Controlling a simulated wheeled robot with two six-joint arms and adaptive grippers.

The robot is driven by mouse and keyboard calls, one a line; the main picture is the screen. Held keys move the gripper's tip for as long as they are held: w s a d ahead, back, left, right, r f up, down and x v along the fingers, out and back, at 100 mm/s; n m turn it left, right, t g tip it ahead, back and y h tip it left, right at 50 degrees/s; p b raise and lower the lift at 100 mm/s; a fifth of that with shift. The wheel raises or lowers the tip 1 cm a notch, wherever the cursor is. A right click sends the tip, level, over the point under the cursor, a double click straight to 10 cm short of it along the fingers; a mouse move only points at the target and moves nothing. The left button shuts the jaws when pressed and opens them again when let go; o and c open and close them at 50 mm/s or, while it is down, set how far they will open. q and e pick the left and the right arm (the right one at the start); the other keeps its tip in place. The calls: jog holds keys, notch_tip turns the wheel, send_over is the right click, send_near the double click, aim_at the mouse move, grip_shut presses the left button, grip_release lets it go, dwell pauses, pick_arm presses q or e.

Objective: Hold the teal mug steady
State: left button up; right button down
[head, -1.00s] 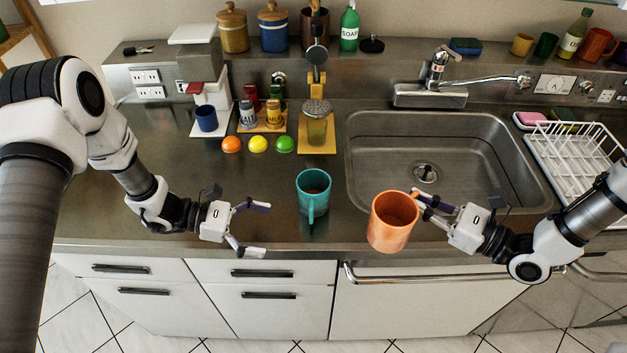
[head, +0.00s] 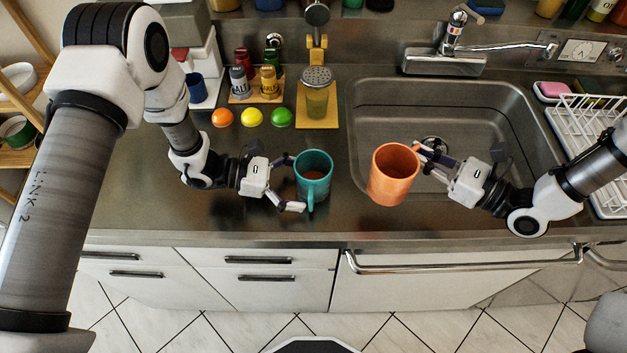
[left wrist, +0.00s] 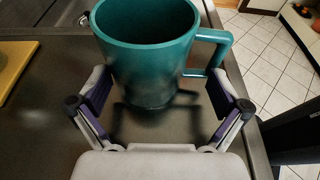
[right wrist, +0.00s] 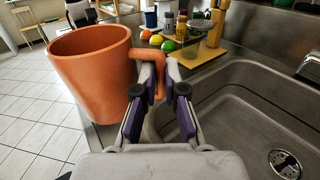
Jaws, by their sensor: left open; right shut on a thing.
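In the left wrist view the teal mug (left wrist: 150,55) stands between and just beyond the open fingers (left wrist: 163,100); I see no clear contact. My right gripper (head: 420,158) is shut on the handle of the orange mug (head: 392,178), which is held up near the sink's front left corner. The handle grip shows in the right wrist view (right wrist: 158,80).
The sink (head: 450,120) lies to the right, with a white dish rack (head: 590,130) beyond it. Orange, yellow and green balls (head: 252,117) and a wooden stand (head: 318,118) sit behind the teal mug. The counter's front edge is close.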

pick_arm(q)
jog(key=shift+s+d+f, duration=0.1)
jog(key=shift+s+d, duration=0.2)
jog(key=shift+d, duration=0.5)
jog(key=shift+w, duration=0.15)
jog(key=shift+f, duration=0.1)
jog(key=c, duration=0.4)
grip_shut()
jog(key=shift+o, duration=0.4)
grip_release()
